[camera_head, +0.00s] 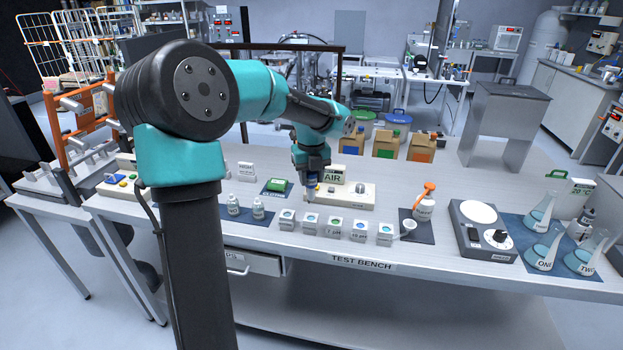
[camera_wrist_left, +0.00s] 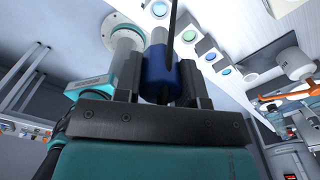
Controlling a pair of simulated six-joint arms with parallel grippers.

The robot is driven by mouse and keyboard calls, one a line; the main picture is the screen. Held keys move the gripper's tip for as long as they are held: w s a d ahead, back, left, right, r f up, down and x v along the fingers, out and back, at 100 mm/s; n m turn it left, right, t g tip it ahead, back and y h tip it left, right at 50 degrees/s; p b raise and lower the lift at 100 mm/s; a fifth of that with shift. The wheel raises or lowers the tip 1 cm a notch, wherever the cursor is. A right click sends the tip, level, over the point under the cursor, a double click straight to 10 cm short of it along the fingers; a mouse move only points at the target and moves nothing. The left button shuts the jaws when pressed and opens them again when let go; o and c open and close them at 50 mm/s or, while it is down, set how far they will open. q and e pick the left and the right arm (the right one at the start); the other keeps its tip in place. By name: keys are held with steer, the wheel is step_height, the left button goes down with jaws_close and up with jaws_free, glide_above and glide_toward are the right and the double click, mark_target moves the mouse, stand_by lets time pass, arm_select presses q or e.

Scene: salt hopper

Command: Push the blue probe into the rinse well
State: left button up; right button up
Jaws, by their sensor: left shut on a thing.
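My left gripper (camera_head: 312,188) points straight down above the bench, shut on the blue probe (camera_head: 311,195). In the left wrist view the blue probe (camera_wrist_left: 160,78) sits between the two dark fingers (camera_wrist_left: 160,92), with a dark thin cable or rod crossing in front of it. The probe's tip is hard to make out. Several small white wells with coloured round tops stand in a row in front of the gripper, such as the leftmost well (camera_head: 287,219) and the second well (camera_head: 309,224). I cannot read which is the rinse well. My right gripper is not in view.
A cream block (camera_head: 352,197) with an AIR sign (camera_head: 333,175) is beside the gripper. Small bottles (camera_head: 258,208) stand left of the wells.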

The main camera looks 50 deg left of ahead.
mark_target(311, 193)
arm_select(q)
steer(key=shift+f, duration=0.1)
steer(key=shift+f, duration=2.8)
steer(key=shift+f, duration=3.1)
stand_by(0.5)
steer(key=o, duration=1.7)
steer(key=shift+c, duration=0.2)
steer(key=shift+r, duration=0.15)
